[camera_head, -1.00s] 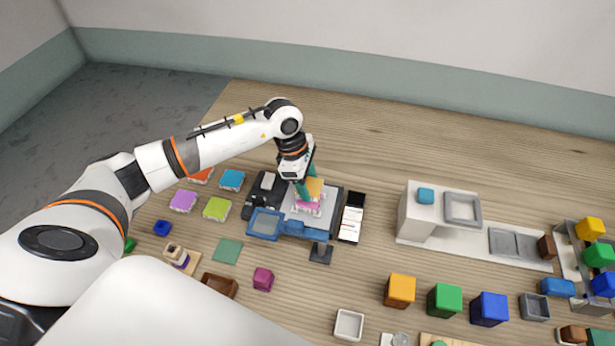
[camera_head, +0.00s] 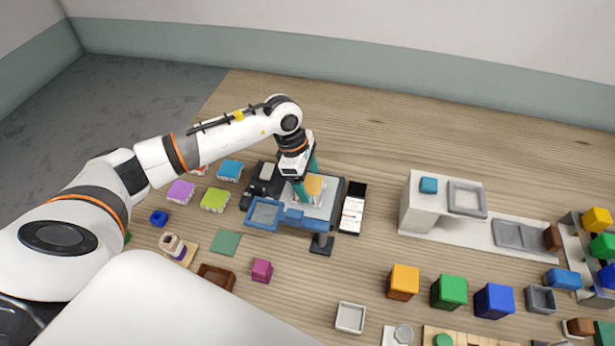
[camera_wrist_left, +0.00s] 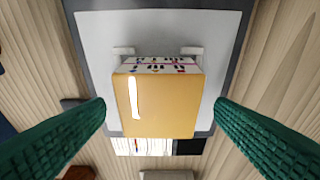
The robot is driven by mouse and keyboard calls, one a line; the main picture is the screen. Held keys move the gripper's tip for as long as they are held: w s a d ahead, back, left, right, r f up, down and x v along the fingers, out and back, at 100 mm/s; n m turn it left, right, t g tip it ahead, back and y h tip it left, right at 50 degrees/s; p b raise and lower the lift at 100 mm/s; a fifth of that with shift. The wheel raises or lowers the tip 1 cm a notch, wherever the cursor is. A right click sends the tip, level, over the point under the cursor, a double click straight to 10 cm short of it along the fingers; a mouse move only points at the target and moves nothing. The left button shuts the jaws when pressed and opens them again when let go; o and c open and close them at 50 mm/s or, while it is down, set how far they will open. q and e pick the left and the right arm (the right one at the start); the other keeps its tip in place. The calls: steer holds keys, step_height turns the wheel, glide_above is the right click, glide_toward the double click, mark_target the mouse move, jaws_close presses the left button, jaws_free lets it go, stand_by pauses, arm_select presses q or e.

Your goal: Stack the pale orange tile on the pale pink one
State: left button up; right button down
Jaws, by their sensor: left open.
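The pale orange tile (camera_head: 315,184) lies on a light grey plate (camera_head: 325,208) of a dark station, between my left gripper's fingers. In the left wrist view the orange tile (camera_wrist_left: 155,103) shows its flat top with a white glare streak, and a white side with coloured marks. My left gripper (camera_head: 307,177) is open around it; in the wrist view its green fingers (camera_wrist_left: 160,108) stand apart from the tile on both sides. The pale pink tile is not visible now; whether it lies under the orange one cannot be seen. My right gripper is not in view.
Purple (camera_head: 181,191), lime (camera_head: 215,200) and blue (camera_head: 230,171) tiles lie left of the station. A blue-framed tray (camera_head: 264,214) is at its front left and a black-and-white panel (camera_head: 353,208) to its right. A white stand (camera_head: 417,211) is farther right.

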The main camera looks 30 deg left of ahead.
arm_select(q)
steer(key=b+v, duration=0.2)
steer(key=v, duration=1)
steer(key=shift+b, duration=0.3)
steer(key=shift+s, duration=0.1)
